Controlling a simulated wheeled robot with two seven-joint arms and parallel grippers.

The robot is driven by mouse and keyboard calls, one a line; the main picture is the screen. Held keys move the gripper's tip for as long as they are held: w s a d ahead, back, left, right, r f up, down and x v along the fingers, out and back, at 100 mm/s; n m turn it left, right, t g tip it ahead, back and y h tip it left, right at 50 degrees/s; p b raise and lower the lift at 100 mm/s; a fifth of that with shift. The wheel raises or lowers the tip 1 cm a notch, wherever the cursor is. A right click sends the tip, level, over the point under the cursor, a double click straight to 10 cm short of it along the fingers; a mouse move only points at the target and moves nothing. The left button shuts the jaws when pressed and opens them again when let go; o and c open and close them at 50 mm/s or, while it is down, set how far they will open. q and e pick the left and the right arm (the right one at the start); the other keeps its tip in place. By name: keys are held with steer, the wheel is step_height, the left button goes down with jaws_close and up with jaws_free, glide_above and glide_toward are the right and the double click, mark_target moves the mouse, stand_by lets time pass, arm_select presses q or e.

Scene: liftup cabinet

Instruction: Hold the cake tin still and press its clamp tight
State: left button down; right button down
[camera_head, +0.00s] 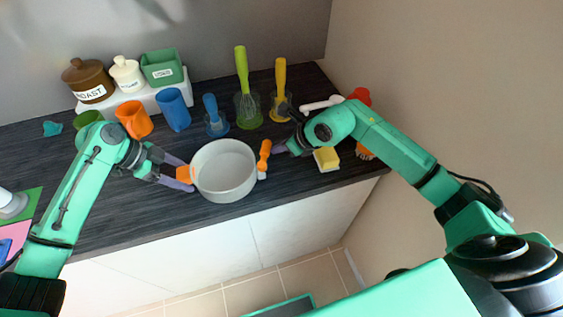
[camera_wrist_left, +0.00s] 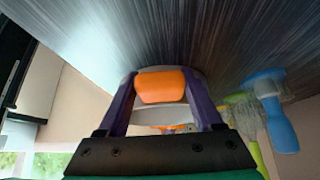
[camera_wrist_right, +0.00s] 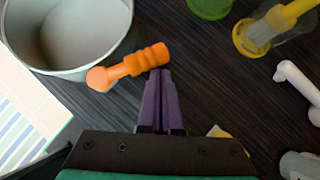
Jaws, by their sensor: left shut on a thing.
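The cake tin (camera_head: 224,172) is a round, pale grey open pan standing upright near the counter's front edge. It also shows in the right wrist view (camera_wrist_right: 68,62). My left gripper (camera_head: 181,173) is shut on the orange handle (camera_wrist_left: 160,85) at the tin's left side, one purple finger on each side. The orange clamp lever (camera_wrist_right: 132,66) sticks out from the tin's right side; it also shows in the head view (camera_head: 264,158). My right gripper (camera_wrist_right: 160,74) is shut and empty, its tips close beside the lever's outer end; contact is unclear.
A yellow sponge-like block (camera_head: 326,158) lies right of the tin, near my right arm. Dark counter (camera_head: 120,217) is clear in front of my left arm.

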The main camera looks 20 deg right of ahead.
arm_select(q)
steer(key=shift+f, duration=0.1)
arm_select(e)
steer(key=shift+w+a, duration=0.55)
steer(key=shift+a, duration=0.1)
steer(key=shift+s+d+r, duration=0.1)
steer(key=shift+s+d, duration=0.1)
steer(key=shift+d, duration=0.5)
steer(key=shift+v, duration=2.85)
arm_select(q)
jaws_free()
steer(key=shift+w, duration=0.1)
arm_select(e)
steer(key=shift+w, duration=0.1)
arm_select(q)
steer(key=shift+v, duration=3.8)
steer(key=shift+a, duration=0.1)
